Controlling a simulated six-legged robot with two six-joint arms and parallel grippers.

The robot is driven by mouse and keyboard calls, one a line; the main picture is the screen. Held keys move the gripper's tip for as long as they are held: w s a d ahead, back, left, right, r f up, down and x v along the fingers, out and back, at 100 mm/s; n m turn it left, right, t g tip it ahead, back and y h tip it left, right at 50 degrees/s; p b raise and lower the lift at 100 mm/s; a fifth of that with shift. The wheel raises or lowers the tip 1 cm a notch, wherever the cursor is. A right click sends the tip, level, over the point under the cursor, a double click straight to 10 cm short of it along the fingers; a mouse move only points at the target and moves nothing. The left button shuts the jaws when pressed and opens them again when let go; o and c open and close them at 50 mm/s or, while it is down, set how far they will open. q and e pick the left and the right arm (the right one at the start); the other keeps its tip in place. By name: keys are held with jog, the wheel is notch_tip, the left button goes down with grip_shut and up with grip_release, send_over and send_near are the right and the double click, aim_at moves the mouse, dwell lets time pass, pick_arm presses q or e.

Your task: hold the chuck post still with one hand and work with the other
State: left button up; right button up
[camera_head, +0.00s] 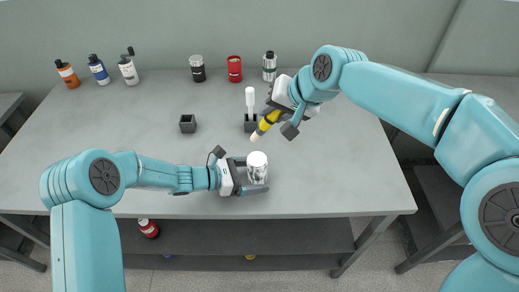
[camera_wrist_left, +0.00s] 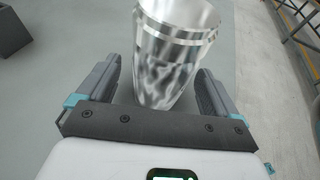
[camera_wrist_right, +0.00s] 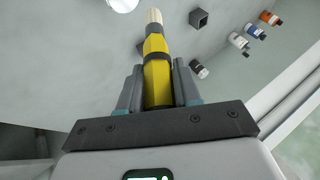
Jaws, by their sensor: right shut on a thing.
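A shiny silver cylinder with a pale top (camera_head: 257,168), which looks like the chuck post, stands upright near the table's front edge. In the left wrist view the cylinder (camera_wrist_left: 172,60) stands between the fingers, with gaps on both sides. My left gripper (camera_head: 249,175) is open around it. My right gripper (camera_head: 280,117) is shut on a yellow and black tool (camera_head: 266,122) with a pale tip. The tool (camera_wrist_right: 157,75) points away from the fingers in the right wrist view. Its tip is above and behind the cylinder, apart from it.
A white-topped item (camera_head: 250,98) stands in a dark square holder (camera_head: 250,125). Another dark holder (camera_head: 187,123) looks empty. Several bottles (camera_head: 97,69) and cans (camera_head: 234,68) line the table's back. A red can (camera_head: 148,228) is on the lower shelf (camera_head: 235,238).

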pick_arm(q)
jog(key=v, duration=1.2)
jog(key=shift+s, duration=0.1)
jog(key=x, duration=1.1)
jog(key=shift+d+f, duration=0.1)
jog(key=shift+d, duration=0.25)
jog(key=shift+w+d, duration=0.1)
jog(key=shift+w, duration=0.15)
pick_arm(e)
jog(key=shift+f, duration=2.15)
